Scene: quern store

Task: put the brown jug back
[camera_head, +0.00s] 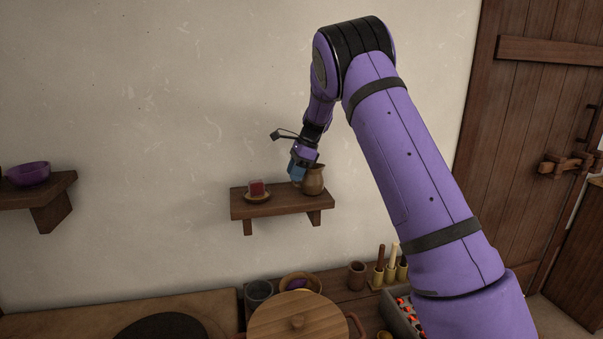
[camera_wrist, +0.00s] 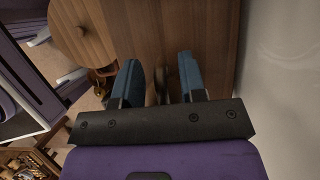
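The brown jug (camera_head: 314,180) stands upright at the right end of the small wall shelf (camera_head: 272,208). My gripper (camera_head: 296,172) points down over the shelf, just left of the jug and overlapping its left edge. In the wrist view, my gripper's two blue fingers (camera_wrist: 161,82) are apart. A narrow brownish shape shows in the gap between them, perhaps part of the jug, with space on either side. The wrist housing hides the rest of it.
A red block (camera_head: 257,188) sits on a saucer (camera_head: 257,198), left on the same shelf. The wall is close behind. Below are a lidded pot (camera_head: 298,320), a bowl (camera_head: 300,281), a dark mortar (camera_head: 258,291) and a brown cup (camera_head: 357,273). A purple bowl (camera_head: 28,174) is on another shelf.

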